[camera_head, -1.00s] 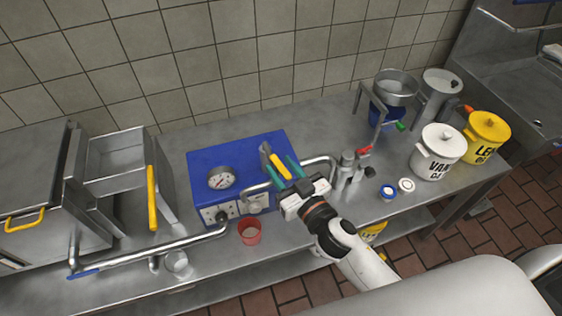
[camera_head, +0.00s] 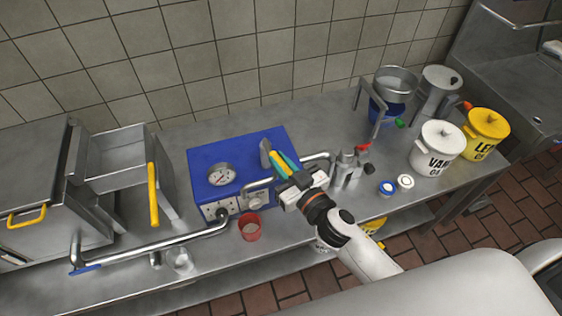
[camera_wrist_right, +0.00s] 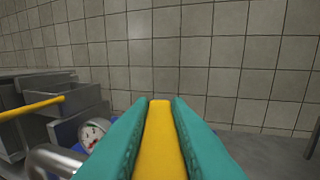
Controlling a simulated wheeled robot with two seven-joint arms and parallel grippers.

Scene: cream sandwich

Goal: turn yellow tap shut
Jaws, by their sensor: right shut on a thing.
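The yellow tap handle (camera_wrist_right: 160,142) is a bar between the two teal fingers of my right gripper (camera_wrist_right: 157,125) in the right wrist view. In the head view the handle (camera_head: 280,168) is above the blue box (camera_head: 225,155) with the round gauge (camera_head: 221,174). My right gripper (camera_head: 284,164) is shut on the handle there, fingers on both sides of it. The tap body below the handle is mostly hidden by the gripper. My left gripper is not in view.
A red cup (camera_head: 249,228) stands in front of the blue box. A metal pipe (camera_head: 150,246) runs left along the counter. A metal valve with a red handle (camera_head: 362,147) stands close right of my right gripper. White (camera_head: 437,150) and yellow (camera_head: 484,137) pots stand further right.

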